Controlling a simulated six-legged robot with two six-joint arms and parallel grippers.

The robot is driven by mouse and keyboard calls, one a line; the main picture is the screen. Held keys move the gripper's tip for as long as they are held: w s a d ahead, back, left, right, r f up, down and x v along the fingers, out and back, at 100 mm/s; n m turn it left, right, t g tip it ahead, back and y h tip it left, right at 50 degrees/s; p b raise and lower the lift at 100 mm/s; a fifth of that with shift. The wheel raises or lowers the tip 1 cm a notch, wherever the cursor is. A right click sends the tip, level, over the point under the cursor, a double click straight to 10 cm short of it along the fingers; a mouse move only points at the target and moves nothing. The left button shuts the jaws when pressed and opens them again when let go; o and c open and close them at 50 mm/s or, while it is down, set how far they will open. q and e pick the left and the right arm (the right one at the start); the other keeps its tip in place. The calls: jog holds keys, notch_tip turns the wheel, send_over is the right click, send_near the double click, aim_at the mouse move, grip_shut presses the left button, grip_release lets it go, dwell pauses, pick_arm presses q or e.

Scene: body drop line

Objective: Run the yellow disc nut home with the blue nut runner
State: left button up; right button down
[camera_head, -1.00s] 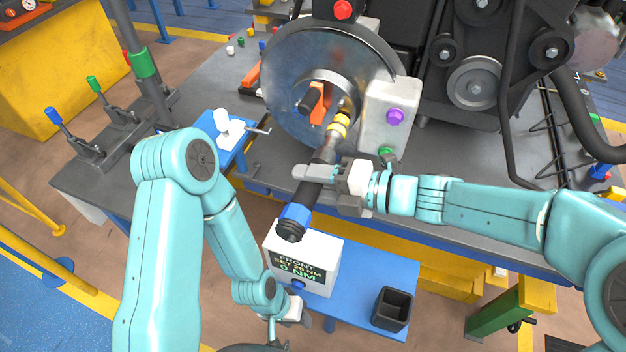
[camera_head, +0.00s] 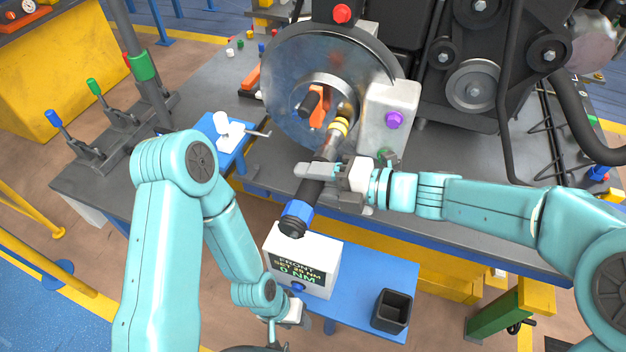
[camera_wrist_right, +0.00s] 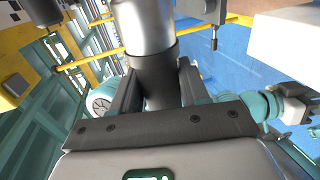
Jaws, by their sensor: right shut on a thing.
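The blue nut runner (camera_head: 297,212) is a dark cylinder with a blue band at its lower end and a metal nose pointing up at the hub of the large metal disc. My right gripper (camera_head: 322,182) is shut around its dark body; the grip also shows in the right wrist view (camera_wrist_right: 155,90). The yellow disc nut (camera_head: 341,126) shows at the tip of the nose, by the disc's hub. Whether the nose is seated on it I cannot tell. My left gripper (camera_head: 280,328) hangs low by the blue table, small and partly hidden, its fingers unclear.
A white torque box (camera_head: 305,262) reading "0 NM" and a black cup (camera_head: 391,310) stand on the blue table (camera_head: 350,268). A grey block with a purple knob (camera_head: 393,120) stands close right of the nose. An orange part (camera_head: 317,112) sits at the hub.

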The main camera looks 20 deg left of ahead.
aim_at(317, 196)
jog(key=shift+w+r, duration=0.15)
jog(key=shift+w, duration=0.3)
dwell(0.6)
jog(key=shift+s, duration=0.1)
dwell(0.5)
jog(key=shift+w+d, duration=0.1)
jog(key=shift+w, duration=0.5)
dwell(3.0)
jog(key=shift+s+b, duration=0.3)
jog(key=shift+s, duration=0.1)
jog(key=shift+s+b, duration=0.45)
jog(key=shift+s, duration=0.5)
jog(key=shift+s+b, duration=0.4)
jog(key=shift+s, duration=0.85)
jog(key=shift+w, duration=0.1)
